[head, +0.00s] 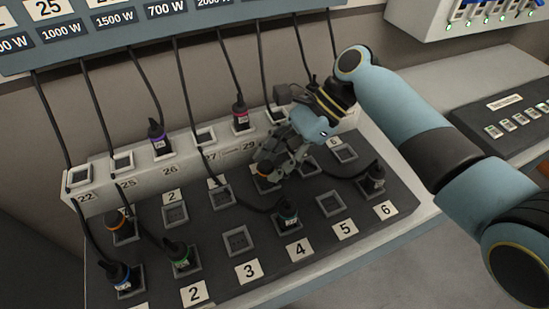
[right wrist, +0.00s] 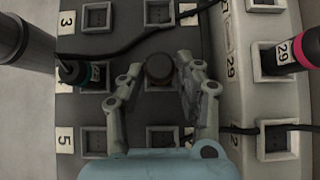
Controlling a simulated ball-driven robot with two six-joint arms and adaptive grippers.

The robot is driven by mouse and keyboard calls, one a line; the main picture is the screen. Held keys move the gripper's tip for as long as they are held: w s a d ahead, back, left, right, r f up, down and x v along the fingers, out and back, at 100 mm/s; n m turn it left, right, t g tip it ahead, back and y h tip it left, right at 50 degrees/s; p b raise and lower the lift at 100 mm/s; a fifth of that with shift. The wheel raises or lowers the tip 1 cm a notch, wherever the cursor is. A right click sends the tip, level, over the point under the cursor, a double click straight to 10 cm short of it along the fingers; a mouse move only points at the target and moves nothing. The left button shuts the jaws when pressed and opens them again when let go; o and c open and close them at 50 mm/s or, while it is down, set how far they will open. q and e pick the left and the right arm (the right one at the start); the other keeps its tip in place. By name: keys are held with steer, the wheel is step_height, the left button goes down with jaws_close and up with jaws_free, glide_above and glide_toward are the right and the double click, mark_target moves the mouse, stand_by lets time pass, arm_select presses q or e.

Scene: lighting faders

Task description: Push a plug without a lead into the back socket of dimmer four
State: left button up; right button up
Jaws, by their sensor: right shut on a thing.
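My right gripper (head: 272,172) is shut on an orange-banded dark plug (head: 264,170) in the head view. The plug is at the back socket of dimmer four (head: 262,187), upright or nearly so; how deep it sits cannot be told. In the right wrist view its round dark top (right wrist: 159,69) shows between the gripper's fingertips (right wrist: 160,64), over the socket beside the 4 label (right wrist: 188,80). No lead shows on this plug. A plug with a lead (head: 287,215) stands in the front socket of dimmer four. My left gripper is not in view.
Back socket three (head: 221,197) and back socket five (head: 307,168) are empty. Several leads hang from the wattage panel (head: 100,30) to the raised row (head: 90,190).

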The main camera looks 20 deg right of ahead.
steer(key=o, duration=1.2)
steer(key=shift+o, duration=0.2)
steer(key=v, duration=1.2)
steer(key=shift+s, duration=0.1)
